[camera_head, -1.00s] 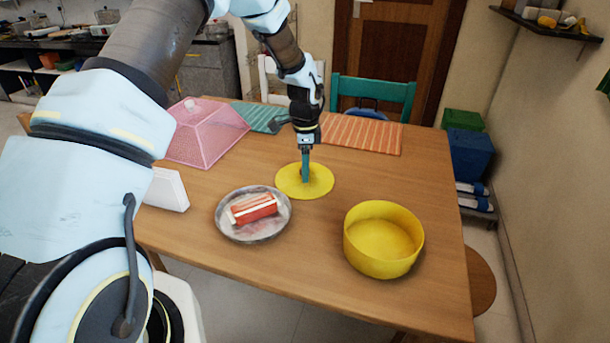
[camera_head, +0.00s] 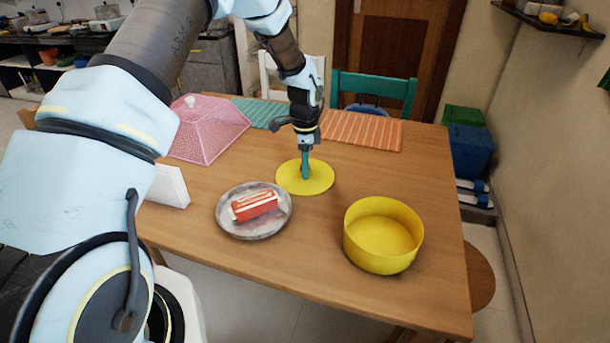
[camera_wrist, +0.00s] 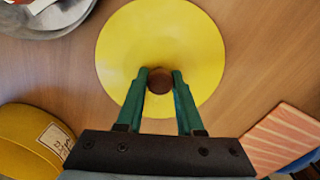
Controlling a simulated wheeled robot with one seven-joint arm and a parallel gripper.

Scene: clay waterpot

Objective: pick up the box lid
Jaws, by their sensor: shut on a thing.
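The box lid (camera_head: 317,184) is a flat yellow disc with a small brown knob at its middle. It lies on or just above the wooden table; I cannot tell which. In the wrist view the lid (camera_wrist: 160,45) fills the top middle, and its brown knob (camera_wrist: 160,81) sits between my green fingertips. My gripper (camera_head: 305,176) points straight down at the lid's middle and is shut on the knob. The open round yellow box (camera_head: 384,262) stands to the right and nearer, and looks empty. Its side with a label shows in the wrist view (camera_wrist: 28,140).
A metal plate (camera_head: 228,228) with a red and white block (camera_head: 256,206) lies left and nearer. A pink mesh cover (camera_head: 205,135), a white block (camera_head: 168,187), a teal mat (camera_head: 256,112) and an orange striped mat (camera_head: 362,131) are also on the table. Table right of the lid is clear.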

